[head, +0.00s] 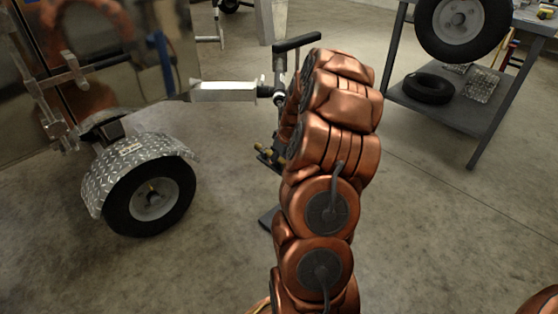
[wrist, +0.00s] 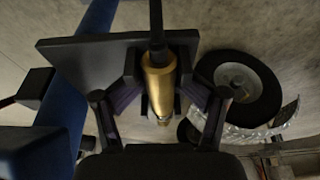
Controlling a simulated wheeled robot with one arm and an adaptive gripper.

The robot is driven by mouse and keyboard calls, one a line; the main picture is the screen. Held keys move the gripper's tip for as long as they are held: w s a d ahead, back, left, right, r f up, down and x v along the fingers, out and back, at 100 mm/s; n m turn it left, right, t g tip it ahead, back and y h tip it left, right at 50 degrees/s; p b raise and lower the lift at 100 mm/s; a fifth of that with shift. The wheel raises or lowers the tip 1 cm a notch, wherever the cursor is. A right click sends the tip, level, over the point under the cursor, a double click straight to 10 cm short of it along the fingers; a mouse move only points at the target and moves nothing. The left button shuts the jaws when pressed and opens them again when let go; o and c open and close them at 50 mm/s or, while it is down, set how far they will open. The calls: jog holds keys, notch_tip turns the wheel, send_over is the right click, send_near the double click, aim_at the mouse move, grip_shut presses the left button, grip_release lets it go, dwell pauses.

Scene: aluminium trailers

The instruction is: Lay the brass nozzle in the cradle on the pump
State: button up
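The brass nozzle (wrist: 159,82) is between the two fingers of my gripper (wrist: 160,72) in the wrist view. The dark fingers appear closed against its sides. A thin black rod or hose runs from the nozzle to the top of the picture. A dark flat plate (wrist: 80,52) lies behind the fingers, with a blue part (wrist: 62,112) at the left; I cannot tell whether these belong to the pump. I cannot make out the cradle clearly in either view.
A trailer wheel (head: 152,200) under a tread-plate fender stands at the left. A dark post with a bar handle (head: 297,42) stands behind my arm, near small brass-coloured parts (head: 264,150). A grey workbench (head: 440,106) with tyres stands at the right.

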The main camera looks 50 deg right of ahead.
jog(key=shift+s, duration=0.25)
jog(key=v, duration=1.2)
jog(key=shift+w, duration=0.25)
jog(key=s+a+r+n+g+y+p, duration=0.1)
jog(key=s+a+r+p, duration=0.1)
jog(key=a+r+p, duration=0.85)
jog(key=s+a+r+g+p, duration=0.1)
jog(key=s+a+r+p, duration=0.2)
jog(key=a+r+p, duration=0.7)
jog(key=s+a+r+g+h+p, duration=0.1)
jog(key=s+a+r+g+p, duration=0.2)
jog(key=s+a+r+p, duration=1.4)
jog(key=s+r, duration=0.3)
jog(key=s, duration=0.1)
jog(key=shift+r+m, duration=0.3)
jog(key=shift+m, duration=0.1)
